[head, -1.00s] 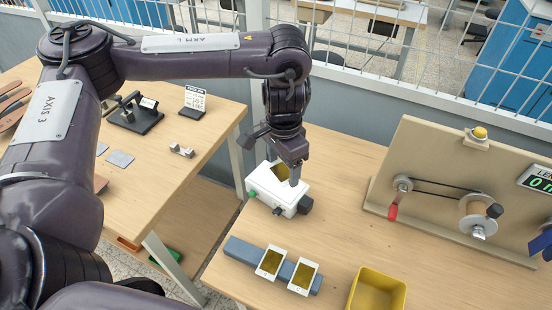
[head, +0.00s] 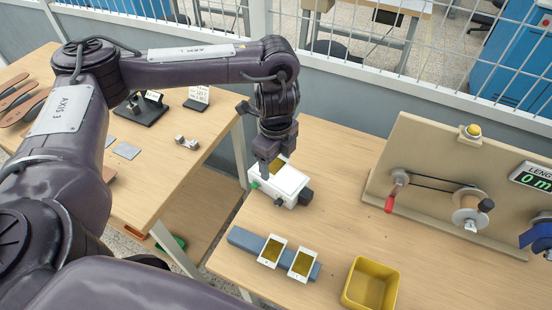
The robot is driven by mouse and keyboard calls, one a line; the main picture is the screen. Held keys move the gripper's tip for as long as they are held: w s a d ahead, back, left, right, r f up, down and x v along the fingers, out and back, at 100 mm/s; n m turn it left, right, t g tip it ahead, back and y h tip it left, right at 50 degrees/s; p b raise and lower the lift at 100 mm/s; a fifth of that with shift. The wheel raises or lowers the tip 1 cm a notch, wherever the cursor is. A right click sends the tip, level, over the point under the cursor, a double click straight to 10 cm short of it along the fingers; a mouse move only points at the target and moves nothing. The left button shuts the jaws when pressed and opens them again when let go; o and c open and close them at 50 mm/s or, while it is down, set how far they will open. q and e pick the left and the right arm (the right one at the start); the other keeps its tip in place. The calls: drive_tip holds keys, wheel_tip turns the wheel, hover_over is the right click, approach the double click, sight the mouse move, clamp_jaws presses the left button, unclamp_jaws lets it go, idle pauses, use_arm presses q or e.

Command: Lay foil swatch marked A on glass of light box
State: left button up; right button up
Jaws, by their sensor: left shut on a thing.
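The light box (head: 287,185) is a small white box with a green button on its left side and a black knob on its right. My left gripper (head: 264,172) is at its far left end, shut on a foil swatch (head: 277,164). The swatch's gold part shows beside the fingers over the box top; its letter is hidden, and I cannot tell whether it touches the glass. Two more white-framed gold swatches, one on the left (head: 271,251) and one on the right (head: 302,263), lean on a blue-grey rack (head: 243,240). Their letters are too small to read. My right gripper is out of view.
A yellow bin (head: 371,285) stands at the front right of the rack. A beige winder panel (head: 430,165) with a red-handled crank stands at the right. Bare tabletop lies between the light box and panel. A second table (head: 190,160) is at the left.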

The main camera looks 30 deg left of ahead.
sight(276, 166)
use_arm(q)
drive_tip(key=shift+f+b, duration=0.6)
drive_tip(key=shift+f, duration=1)
drive_tip(key=shift+f+b, duration=0.45)
drive_tip(key=shift+f, duration=0.55)
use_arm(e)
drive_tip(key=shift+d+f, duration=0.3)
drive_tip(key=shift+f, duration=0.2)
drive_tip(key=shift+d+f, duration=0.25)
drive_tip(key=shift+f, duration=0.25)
use_arm(q)
drive_tip(key=o, duration=1)
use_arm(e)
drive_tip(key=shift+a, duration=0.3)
use_arm(q)
wheel_tip(276, 166, up, 7)
drive_tip(key=shift+f+p, duration=0.1)
drive_tip(key=shift+p, duration=0.55)
drive_tip(key=shift+r, duration=0.55)
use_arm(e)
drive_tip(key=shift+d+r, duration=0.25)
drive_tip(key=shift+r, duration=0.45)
